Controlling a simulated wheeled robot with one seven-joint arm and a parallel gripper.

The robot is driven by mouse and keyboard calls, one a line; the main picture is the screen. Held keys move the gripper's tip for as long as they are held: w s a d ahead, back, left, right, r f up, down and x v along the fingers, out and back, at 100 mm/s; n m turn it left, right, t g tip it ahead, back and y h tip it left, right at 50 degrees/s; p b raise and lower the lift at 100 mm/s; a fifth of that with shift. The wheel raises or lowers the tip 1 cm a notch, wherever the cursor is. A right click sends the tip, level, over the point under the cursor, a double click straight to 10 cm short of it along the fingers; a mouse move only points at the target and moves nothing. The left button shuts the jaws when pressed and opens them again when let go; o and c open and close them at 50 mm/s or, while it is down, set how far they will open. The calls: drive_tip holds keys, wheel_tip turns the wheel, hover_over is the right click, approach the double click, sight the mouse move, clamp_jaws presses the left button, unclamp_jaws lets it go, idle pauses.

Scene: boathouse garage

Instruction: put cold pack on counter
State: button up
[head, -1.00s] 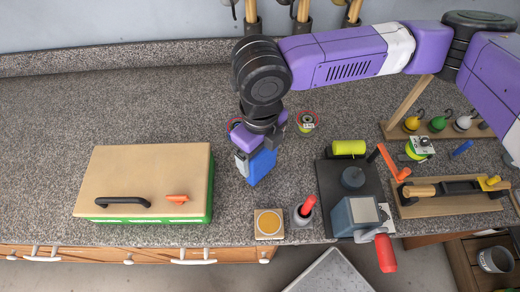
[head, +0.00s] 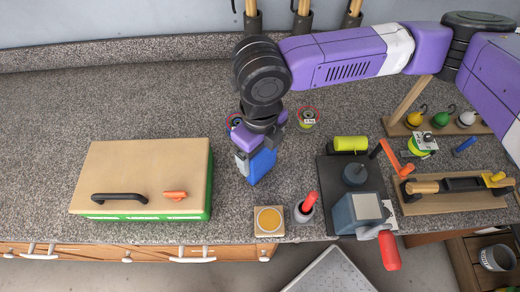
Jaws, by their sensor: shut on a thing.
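The cold pack (head: 262,167) is a blue block in the head view, upright at the middle of the counter. My gripper (head: 246,158) is shut on it from above, its fingers at the pack's upper left. The pack's lower end is at or just above the speckled grey counter (head: 120,100); I cannot tell whether it touches. My wrist hides part of the counter behind it.
A tan-lidded green box (head: 140,175) stands at left. A small tan block with a yellow disc (head: 268,221), a grey cup with a red handle (head: 304,207) and a vise (head: 358,212) stand at front right. A round tin (head: 307,118) sits behind. The back left is clear.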

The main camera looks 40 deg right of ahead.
drive_tip(key=shift+f, duration=0.25)
idle(0.4)
drive_tip(key=o, duration=1.7)
drive_tip(key=shift+r+b, duration=0.6)
drive_tip(key=shift+r, duration=3.35)
clamp_jaws()
